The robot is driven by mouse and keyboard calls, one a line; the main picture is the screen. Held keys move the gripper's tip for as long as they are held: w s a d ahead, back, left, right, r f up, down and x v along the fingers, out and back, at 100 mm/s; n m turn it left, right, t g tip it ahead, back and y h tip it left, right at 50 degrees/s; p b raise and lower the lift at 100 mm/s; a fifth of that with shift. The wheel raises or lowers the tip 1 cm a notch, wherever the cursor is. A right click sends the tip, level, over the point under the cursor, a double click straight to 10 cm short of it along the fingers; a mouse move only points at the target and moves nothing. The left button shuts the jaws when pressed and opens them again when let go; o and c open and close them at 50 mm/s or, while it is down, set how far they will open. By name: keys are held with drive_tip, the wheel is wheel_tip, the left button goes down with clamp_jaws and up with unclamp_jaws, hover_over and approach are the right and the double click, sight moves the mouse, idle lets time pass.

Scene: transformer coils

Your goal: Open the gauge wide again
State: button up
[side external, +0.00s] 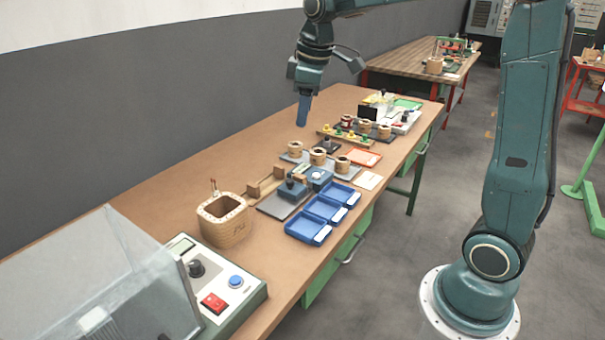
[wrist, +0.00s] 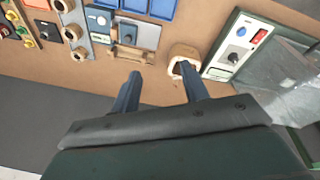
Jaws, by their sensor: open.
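My gripper (side external: 302,122) hangs above the far-left part of the bench, clear of everything. In the wrist view its two dark fingers (wrist: 160,71) are apart with nothing between them. I cannot tell for certain which thing is the gauge. A small blue device with a pale top (side external: 318,178) may be it; it stands among the fixtures mid-bench and also shows in the wrist view (wrist: 99,20). Beside it, a blue block with a black knob (side external: 291,190) sits on a grey plate. I cannot read how wide any jaws on them stand.
A wooden cradle (side external: 266,186) and a woven pot (side external: 224,220) stand nearby. Blue trays (side external: 308,230) line the front edge. Several coils (side external: 318,156) stand on a grey board. A control box (side external: 215,285) and clear cover are at the near end. The bench's back strip is clear.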

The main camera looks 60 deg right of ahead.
drive_tip(key=w+d+f+n+g, duration=0.1)
drive_tip(key=w+d+f+n, duration=0.1)
drive_tip(key=w+d+f, duration=0.5)
drive_tip(key=n+g, duration=0.1)
drive_tip(key=n, duration=0.1)
hover_over(290, 180)
wheel_tip(290, 180, down, 7)
drive_tip(key=shift+f, duration=0.15)
drive_tip(key=shift+f, duration=0.15)
wheel_tip(290, 180, down, 14)
drive_tip(key=shift+r, duration=0.25)
drive_tip(key=shift+a, duration=0.1)
clamp_jaws()
